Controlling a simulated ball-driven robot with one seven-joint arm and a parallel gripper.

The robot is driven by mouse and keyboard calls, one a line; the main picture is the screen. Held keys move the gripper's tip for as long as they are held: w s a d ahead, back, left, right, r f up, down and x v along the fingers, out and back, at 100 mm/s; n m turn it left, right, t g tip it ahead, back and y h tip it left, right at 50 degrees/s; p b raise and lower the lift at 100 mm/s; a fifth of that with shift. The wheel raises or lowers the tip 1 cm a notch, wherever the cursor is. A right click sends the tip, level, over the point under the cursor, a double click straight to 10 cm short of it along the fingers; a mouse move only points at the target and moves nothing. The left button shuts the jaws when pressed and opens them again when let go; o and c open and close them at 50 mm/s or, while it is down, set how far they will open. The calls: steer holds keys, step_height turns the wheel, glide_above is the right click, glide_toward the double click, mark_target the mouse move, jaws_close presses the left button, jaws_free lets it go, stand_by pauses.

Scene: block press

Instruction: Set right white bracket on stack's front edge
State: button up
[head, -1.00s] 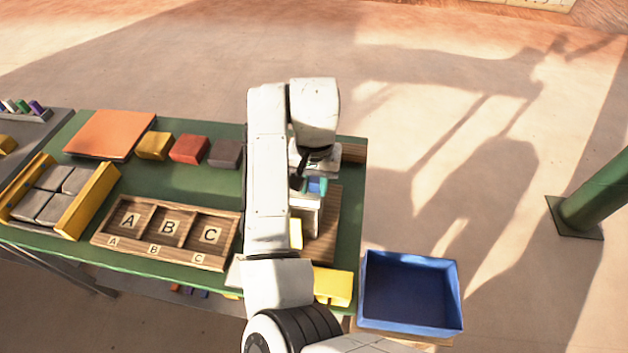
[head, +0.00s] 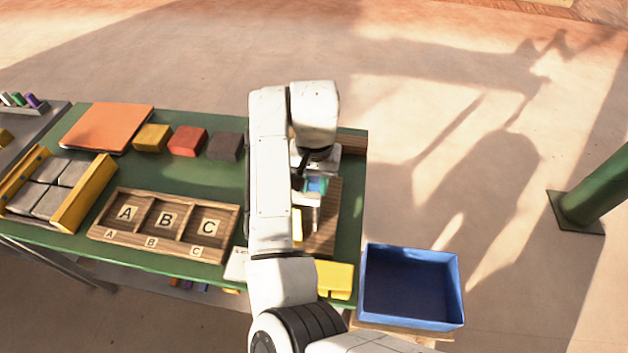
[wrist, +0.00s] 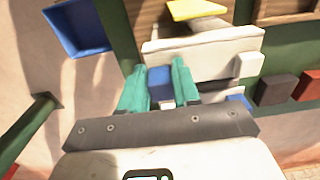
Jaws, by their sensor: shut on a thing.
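In the wrist view, the teal fingers of my gripper (wrist: 160,88) are shut on a blue part (wrist: 160,82), apparently the grip of the right white bracket. The rest of the bracket is hidden or hard to separate from the white stack (wrist: 205,58) just beyond the fingertips. I cannot tell whether the bracket touches the stack. A small white piece (wrist: 250,66) projects at the stack's right end. In the head view, my gripper (head: 315,186) is over the wooden base (head: 326,238), and my arm hides much of the stack.
The blue bin (head: 410,287) stands right of the green table. A yellow piece (head: 336,278) is at the front edge. The lettered wooden tray (head: 165,222) lies to the left, with dark grey (head: 224,146), red (head: 187,141) and yellow (head: 151,138) blocks behind it.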

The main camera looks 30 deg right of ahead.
steer(key=shift+f, duration=0.45)
stand_by(0.4)
steer(key=o, duration=1.1)
step_height(320, 180, up, 11)
steer(key=shift+f+p, duration=0.1)
steer(key=shift+p, duration=0.2)
